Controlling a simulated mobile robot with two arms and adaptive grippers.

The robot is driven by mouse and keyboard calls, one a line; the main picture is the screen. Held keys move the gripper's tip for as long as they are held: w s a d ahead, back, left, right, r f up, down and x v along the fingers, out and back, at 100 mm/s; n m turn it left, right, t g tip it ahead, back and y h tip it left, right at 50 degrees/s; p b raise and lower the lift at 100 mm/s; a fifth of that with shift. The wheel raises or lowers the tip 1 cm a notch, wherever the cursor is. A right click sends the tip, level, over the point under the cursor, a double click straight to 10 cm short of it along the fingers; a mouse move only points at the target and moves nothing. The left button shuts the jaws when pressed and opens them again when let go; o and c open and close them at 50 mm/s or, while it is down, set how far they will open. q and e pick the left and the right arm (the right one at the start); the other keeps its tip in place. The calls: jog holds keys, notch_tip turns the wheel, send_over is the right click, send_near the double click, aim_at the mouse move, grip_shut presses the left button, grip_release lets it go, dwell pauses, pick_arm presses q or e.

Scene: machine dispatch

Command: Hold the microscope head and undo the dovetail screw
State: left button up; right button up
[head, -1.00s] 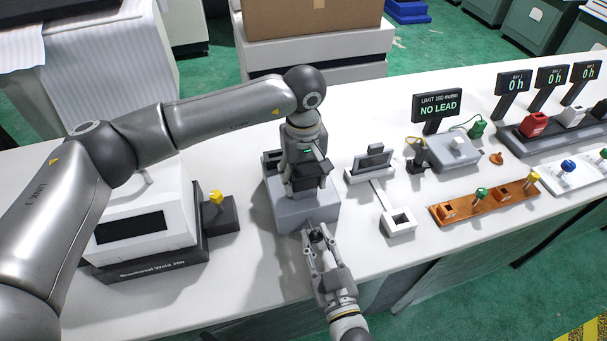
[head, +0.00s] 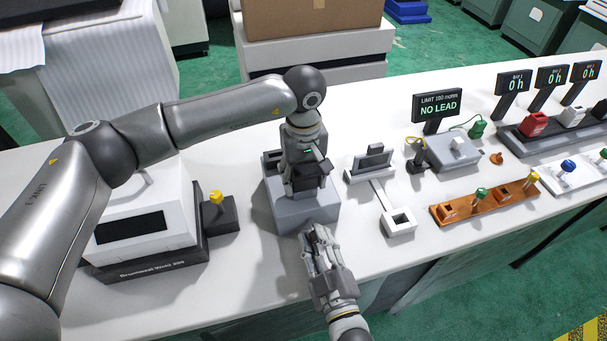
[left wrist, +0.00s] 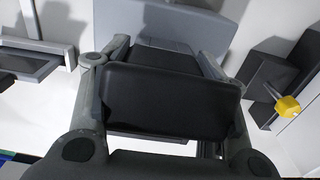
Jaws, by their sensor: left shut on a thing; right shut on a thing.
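The microscope head, a dark block (head: 309,174), sits on a grey stand (head: 308,213) near the front of the white table. My left gripper (head: 304,184) comes down from above and is shut on the head. In the left wrist view the black head (left wrist: 165,100) lies between the two fingers of my left gripper (left wrist: 152,62). My right gripper (head: 317,236) is at the front face of the stand, with its fingers closed together on the dovetail screw. The screw is hidden by the fingers.
A white machine (head: 145,222) with a yellow-knobbed block (head: 224,213) stands at left. To the right are a small grey holder (head: 371,164), a white square socket (head: 398,222), a "NO LEAD" display (head: 438,106) and an orange tray (head: 487,205).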

jog(key=n, duration=0.3)
jog(key=shift+n, duration=0.4)
jog(key=o, duration=1)
jog(key=shift+v, duration=2)
jog(key=shift+c, duration=0.4)
